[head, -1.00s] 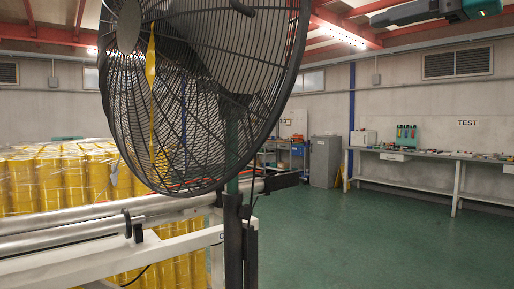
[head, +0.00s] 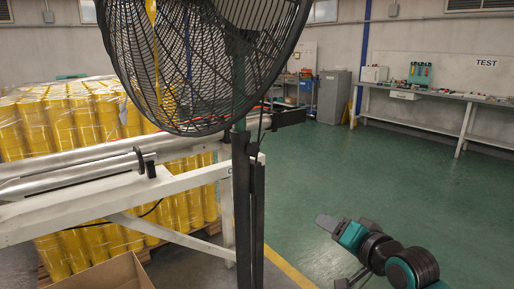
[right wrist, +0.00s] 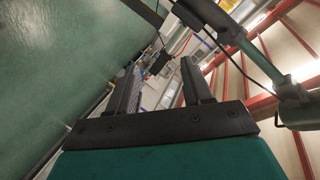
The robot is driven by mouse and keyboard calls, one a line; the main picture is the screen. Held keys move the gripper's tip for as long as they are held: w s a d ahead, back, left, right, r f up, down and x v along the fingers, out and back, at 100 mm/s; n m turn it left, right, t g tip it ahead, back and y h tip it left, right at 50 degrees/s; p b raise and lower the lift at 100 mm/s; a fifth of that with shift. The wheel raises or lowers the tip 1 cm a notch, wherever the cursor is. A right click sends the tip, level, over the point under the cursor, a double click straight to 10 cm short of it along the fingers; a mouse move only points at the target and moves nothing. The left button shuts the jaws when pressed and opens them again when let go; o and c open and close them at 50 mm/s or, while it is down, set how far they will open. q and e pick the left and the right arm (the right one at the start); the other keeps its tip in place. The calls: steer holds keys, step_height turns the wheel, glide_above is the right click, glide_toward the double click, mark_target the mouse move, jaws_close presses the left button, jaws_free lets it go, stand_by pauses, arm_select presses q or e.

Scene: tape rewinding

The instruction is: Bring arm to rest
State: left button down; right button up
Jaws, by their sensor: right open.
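My right gripper (head: 324,222) shows in the lower right of the head view, at the end of my dark and teal right arm. It is held out over the green floor (head: 350,180), apart from everything around it. The right wrist view shows its two dark fingers (right wrist: 160,82) spread apart with nothing between them. My left gripper and left arm are not in the head view.
A large black fan (head: 205,60) on a dark post stands close in front. A white frame with metal rollers (head: 75,168) is at the left, before wrapped yellow rolls (head: 80,115). A cardboard box (head: 95,275) sits lower left. A workbench (head: 440,97) lines the back wall.

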steer(key=s+d+f+n+g+h+p, duration=0.1)
steer(key=s+f+n, duration=0.6)
steer(key=s+f, duration=1.6)
steer(key=s+g+h+p, duration=0.1)
steer(key=s+g+h, duration=0.1)
steer(key=shift+s+f+h, duration=0.2)
steer(key=shift+s+h, duration=0.1)
steer(key=shift+s, duration=0.1)
stand_by(1.5)
